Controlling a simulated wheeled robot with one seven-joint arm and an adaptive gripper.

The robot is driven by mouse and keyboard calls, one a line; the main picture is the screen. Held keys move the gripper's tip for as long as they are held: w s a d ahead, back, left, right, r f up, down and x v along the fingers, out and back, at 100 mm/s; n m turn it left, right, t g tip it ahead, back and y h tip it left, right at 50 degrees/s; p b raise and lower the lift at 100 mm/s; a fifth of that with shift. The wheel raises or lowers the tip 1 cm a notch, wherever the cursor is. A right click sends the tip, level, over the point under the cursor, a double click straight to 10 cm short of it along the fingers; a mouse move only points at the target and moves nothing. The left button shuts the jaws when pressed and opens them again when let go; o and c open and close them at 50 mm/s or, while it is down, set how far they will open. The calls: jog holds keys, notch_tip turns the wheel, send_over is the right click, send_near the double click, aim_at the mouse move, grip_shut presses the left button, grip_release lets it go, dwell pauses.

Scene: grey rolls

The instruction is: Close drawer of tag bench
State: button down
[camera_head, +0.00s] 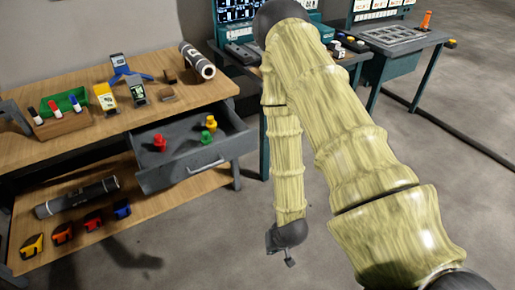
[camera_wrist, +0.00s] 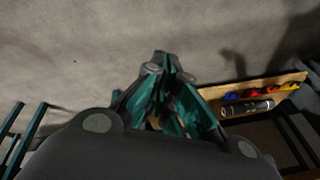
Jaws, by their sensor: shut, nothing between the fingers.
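The tag bench (camera_head: 95,135) has a wooden top and stands at the left in the head view. Its grey drawer (camera_head: 170,180) is pulled out, with a bar handle (camera_head: 205,167) on the front. A red piece (camera_head: 160,142), a green piece (camera_head: 206,138) and a yellow piece (camera_head: 211,123) are in the drawer. My gripper (camera_head: 281,249) hangs low, to the right of the drawer and apart from it in the picture. In the wrist view my gripper (camera_wrist: 165,68) is shut and empty, with bare floor beyond. The drawer cannot be made out in the wrist view.
The bench's lower shelf (camera_head: 150,205) holds a dark cylinder (camera_head: 77,196) and several coloured blocks; this shelf also shows in the wrist view (camera_wrist: 285,82). Other benches (camera_head: 400,42) stand behind my arm. The floor (camera_head: 215,240) in front is clear.

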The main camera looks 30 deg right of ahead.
jog(key=w+d+r+m+t+b, duration=0.2)
jog(key=w+d+m+b, duration=0.1)
jog(key=w, duration=0.4)
jog(key=w+d+r+m+t+b, duration=0.2)
jog(key=w+d+r+m+t, duration=0.15)
jog(key=w, duration=0.35)
jog(key=m+t+b, duration=0.5)
jog(key=m+b, duration=0.1)
jog(key=b, duration=0.1)
send_near(254, 140)
jog(key=x, duration=0.5)
jog(key=shift+w+a+f+b, duration=0.1)
jog(key=shift+w+f+b, duration=0.05)
jog(key=shift+f+b, duration=0.25)
jog(key=shift+w, duration=0.65)
jog(key=shift+w, duration=0.1)
